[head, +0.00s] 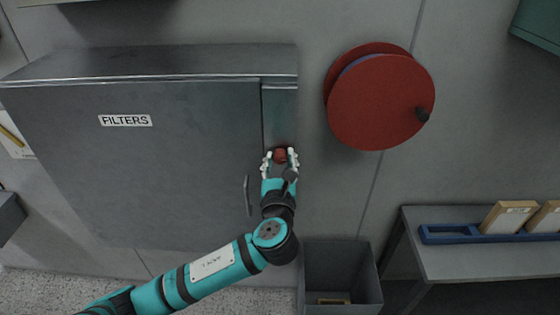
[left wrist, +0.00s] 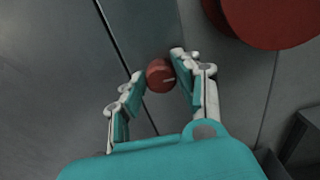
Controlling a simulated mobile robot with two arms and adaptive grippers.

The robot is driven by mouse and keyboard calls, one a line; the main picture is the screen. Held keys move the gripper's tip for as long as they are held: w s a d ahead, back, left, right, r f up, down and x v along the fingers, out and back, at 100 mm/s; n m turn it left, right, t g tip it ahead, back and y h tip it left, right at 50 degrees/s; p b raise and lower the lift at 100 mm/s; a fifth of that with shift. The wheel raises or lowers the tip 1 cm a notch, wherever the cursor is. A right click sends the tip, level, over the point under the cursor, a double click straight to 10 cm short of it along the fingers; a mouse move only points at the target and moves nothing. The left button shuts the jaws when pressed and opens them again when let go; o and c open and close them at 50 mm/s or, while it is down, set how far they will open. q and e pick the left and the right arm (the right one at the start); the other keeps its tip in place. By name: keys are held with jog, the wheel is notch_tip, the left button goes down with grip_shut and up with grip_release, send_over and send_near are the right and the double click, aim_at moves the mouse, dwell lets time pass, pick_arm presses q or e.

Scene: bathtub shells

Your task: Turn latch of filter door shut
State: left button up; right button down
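The filter door (head: 170,160) is the grey metal front of a wall cabinet with a FILTERS label (head: 125,120). It looks closed, with a narrow strip at its right edge. The latch is a round red knob (head: 281,155) on that strip; it also shows in the left wrist view (left wrist: 160,74), with a pale mark pointing right. My left gripper (head: 280,158) is at the knob, with one finger on each side. In the left wrist view its fingers (left wrist: 158,68) are open around the knob with little gap; contact is unclear. My right gripper is not in view.
A large red reel (head: 380,102) is mounted on the wall right of the cabinet. A grey bin (head: 340,270) stands below, and a bench (head: 480,262) with a blue rack (head: 450,234) is at the right. A dark door handle (head: 248,195) is left of my gripper.

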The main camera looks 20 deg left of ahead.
pick_arm(q)
grip_shut()
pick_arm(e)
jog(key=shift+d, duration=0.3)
